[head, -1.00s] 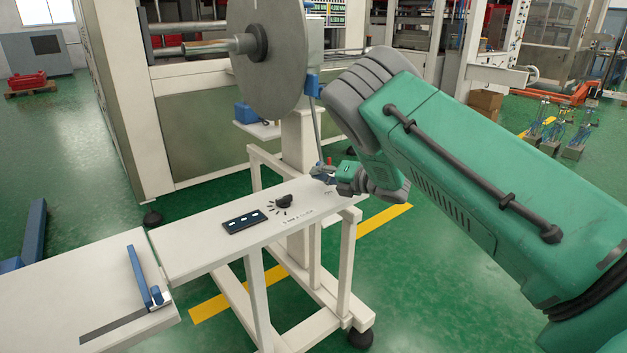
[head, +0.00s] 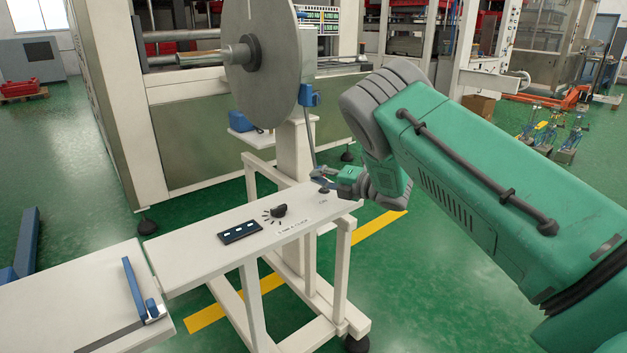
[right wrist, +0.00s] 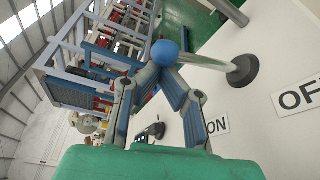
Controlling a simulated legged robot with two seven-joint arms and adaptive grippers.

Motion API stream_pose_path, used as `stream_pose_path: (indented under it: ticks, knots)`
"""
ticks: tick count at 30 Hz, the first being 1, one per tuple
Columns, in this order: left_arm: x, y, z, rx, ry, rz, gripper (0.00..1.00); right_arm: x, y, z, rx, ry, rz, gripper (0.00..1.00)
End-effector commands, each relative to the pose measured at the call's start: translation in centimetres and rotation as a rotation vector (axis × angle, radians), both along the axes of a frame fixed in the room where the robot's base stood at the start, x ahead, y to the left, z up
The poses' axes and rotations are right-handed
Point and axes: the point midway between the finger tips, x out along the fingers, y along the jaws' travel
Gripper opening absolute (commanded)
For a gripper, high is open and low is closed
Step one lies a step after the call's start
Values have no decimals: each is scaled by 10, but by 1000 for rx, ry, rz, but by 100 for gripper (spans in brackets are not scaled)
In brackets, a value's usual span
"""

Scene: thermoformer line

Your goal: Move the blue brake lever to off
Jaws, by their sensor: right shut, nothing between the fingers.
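The brake lever shows in the right wrist view as a round blue knob (right wrist: 165,53) on a pale metal rod, leaning out from a black round base (right wrist: 242,68) on the white panel. An "ON" label (right wrist: 216,127) and a partly cut-off "OFF" label (right wrist: 300,96) lie beside it. My right gripper (right wrist: 160,72) is shut and empty, its fingertips right at the knob and partly covered by it; I cannot tell if they touch. In the head view my right gripper (head: 325,173) is above the lever's dark base (head: 324,189) near the bench's right end. My left gripper is out of view.
The white bench (head: 190,252) carries a black button panel (head: 240,232) and a black rotary knob (head: 279,210). A large grey disc (head: 262,60) stands behind it. A blue arm (head: 133,287) sits on the left table. Green floor (head: 420,300) is open at right.

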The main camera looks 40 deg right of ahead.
Motion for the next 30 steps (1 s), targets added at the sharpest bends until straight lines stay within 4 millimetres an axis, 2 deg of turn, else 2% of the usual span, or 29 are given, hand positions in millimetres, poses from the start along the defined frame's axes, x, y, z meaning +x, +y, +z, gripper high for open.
stream_pose_path:
  ticks: [8,21,30]
  knots:
    - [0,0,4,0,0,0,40,1,-20,7,266,19,-2,0]
    - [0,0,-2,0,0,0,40,3,-46,9,627,49,0,0]
    - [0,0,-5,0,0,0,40,4,-55,8,663,52,1,0]
